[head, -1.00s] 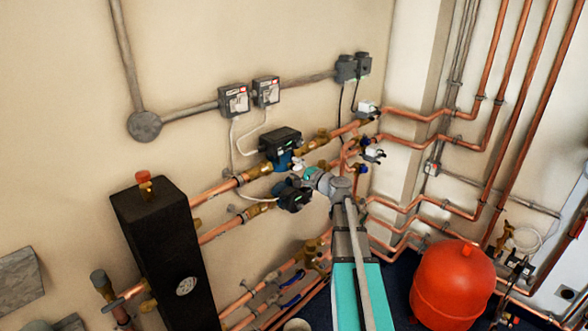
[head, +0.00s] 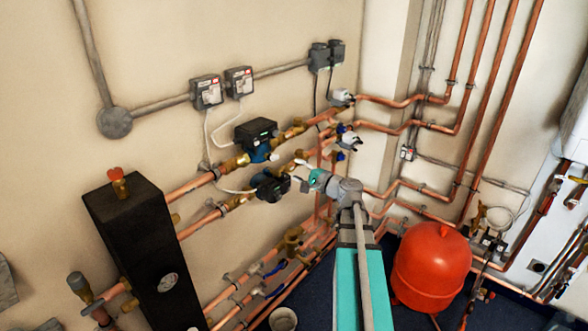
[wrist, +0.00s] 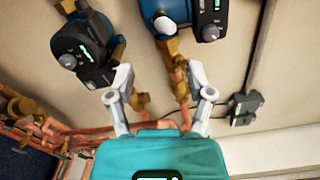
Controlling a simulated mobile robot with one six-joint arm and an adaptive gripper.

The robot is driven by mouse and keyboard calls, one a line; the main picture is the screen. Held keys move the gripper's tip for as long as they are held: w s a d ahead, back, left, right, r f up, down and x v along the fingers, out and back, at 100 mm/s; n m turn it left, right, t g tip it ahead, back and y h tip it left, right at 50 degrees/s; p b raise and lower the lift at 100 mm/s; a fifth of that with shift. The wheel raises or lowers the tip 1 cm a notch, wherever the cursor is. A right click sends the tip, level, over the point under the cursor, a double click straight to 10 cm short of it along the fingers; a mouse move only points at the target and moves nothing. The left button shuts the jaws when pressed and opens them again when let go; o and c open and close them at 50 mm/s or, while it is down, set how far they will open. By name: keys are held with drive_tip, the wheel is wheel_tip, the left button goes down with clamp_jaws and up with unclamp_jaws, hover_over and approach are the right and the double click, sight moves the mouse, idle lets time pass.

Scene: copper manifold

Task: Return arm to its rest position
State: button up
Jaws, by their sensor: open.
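My arm reaches up from the bottom of the head view toward the copper manifold, with the grey and teal gripper (head: 308,176) at its far end. In the head view the gripper is just right of the lower black pump (head: 270,186). In the wrist view the two pale fingers of my gripper (wrist: 160,98) stand wide apart with nothing held between them. Beyond the fingers are brass fittings and two pumps, one black-faced at left (wrist: 85,50) and one blue and black at top (wrist: 195,15).
A black box with a gauge (head: 145,250) stands at left. A red vessel (head: 432,265) stands right of my arm. Copper pipes (head: 480,120) run along the right wall. A bucket (head: 283,318) is on the floor. Two switch boxes (head: 207,92) hang on the wall.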

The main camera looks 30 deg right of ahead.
drive_tip(key=shift+a, duration=0.1)
idle(0.5)
drive_tip(key=s+a+f+n+g+y, duration=0.1)
drive_tip(key=a+f+n+g, duration=0.35)
drive_tip(key=a, duration=0.45)
drive_tip(key=s+a+f+n+g+y, duration=0.15)
drive_tip(key=a+f+n+g, duration=0.35)
drive_tip(key=a, duration=0.5)
drive_tip(key=s+a+f+n+g+h, duration=0.7)
drive_tip(key=s+a+f+h, duration=0.1)
drive_tip(key=s, duration=0.4)
drive_tip(key=shift+a+f+h, duration=0.15)
drive_tip(key=shift+f+h, duration=0.2)
drive_tip(key=shift+f, duration=0.2)
